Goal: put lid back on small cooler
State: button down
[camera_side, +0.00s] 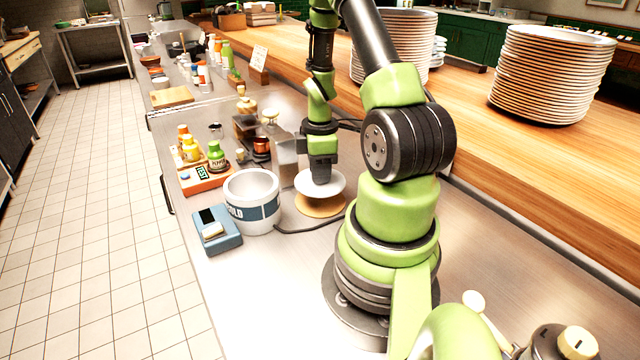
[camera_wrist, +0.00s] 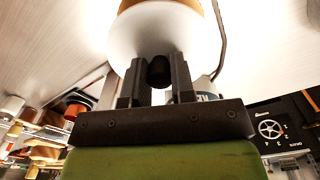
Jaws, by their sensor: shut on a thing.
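The small cooler (camera_side: 252,203) is a white open-topped tub with a blue label band, standing on the steel counter left of my gripper. Its top is uncovered and the inside shows. The lid (camera_side: 320,184) is a white disc under my gripper (camera_side: 321,172), over a round tan board (camera_side: 320,205). In the wrist view my gripper (camera_wrist: 158,75) is shut on the dark knob of the lid (camera_wrist: 157,40). Whether the lid touches the board, I cannot tell. Part of the cooler (camera_wrist: 208,88) shows behind the right finger.
A blue device (camera_side: 217,231) with a cable stands just in front of the cooler. An orange tray (camera_side: 206,178) of bottles sits behind it to the left. Tall plate stacks (camera_side: 553,75) stand on the wooden pass (camera_side: 480,140). Bare steel lies at the front left.

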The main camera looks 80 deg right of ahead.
notch_tip(320, 180, up, 16)
jog(key=w+a+n, duration=0.6)
jog(key=w+a, duration=0.2)
jog(key=w, duration=0.3)
notch_tip(320, 180, down, 12)
jog(key=shift+w+a+r, duration=0.15)
jog(key=shift+w+a, duration=0.05)
jog(key=shift+a, duration=0.15)
dwell(2.2)
jog(key=shift+c, duration=2)
grip_release()
